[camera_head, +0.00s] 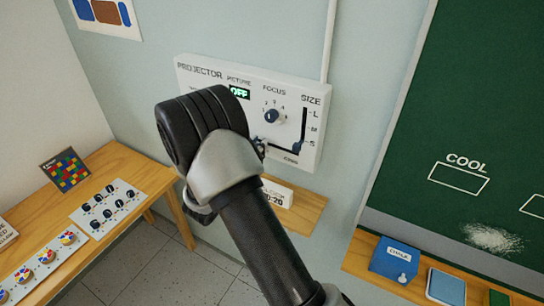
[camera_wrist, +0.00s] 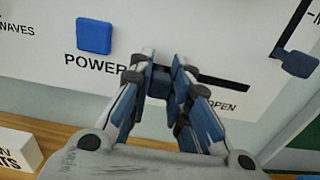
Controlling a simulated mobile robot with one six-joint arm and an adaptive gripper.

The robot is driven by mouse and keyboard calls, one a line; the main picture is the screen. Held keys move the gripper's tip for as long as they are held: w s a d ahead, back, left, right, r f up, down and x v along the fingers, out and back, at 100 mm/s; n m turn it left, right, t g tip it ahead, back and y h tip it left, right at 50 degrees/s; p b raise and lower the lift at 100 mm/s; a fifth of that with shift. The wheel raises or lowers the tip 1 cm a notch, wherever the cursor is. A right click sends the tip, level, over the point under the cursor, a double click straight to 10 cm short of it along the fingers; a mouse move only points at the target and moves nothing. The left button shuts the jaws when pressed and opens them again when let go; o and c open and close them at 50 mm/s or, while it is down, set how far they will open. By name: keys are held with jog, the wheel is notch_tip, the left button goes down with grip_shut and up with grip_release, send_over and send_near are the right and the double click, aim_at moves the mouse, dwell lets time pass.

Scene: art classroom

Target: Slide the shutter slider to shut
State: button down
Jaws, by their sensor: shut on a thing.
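The shutter slider is a small dark blue knob (camera_wrist: 162,82) in the wrist view, on the lower part of the white projector panel (camera_head: 312,155). Its black slot (camera_wrist: 225,80) runs out to the right of the knob, with the word OPEN below its right end. My gripper (camera_wrist: 163,68) is shut on the knob, a finger on each side. The slot's left part and any label there are hidden behind my fingers. In the head view my arm covers the slider; only a bit of my gripper (camera_head: 260,147) shows against the panel.
A blue POWER button (camera_wrist: 94,36) is just left of my gripper. The size slider knob (camera_wrist: 296,62) is to the right. The focus knob (camera_head: 272,115) and a green OFF display (camera_head: 239,93) are higher up. A wooden shelf (camera_head: 308,209) is below the panel.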

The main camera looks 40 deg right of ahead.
jog(key=shift+w+a+r, duration=0.1)
jog(key=shift+w, duration=0.05)
jog(key=c, duration=1.5)
grip_release()
jog(key=shift+w, duration=0.15)
jog(key=shift+a, duration=0.1)
jog(key=v, duration=1.2)
jog(key=shift+s, duration=0.25)
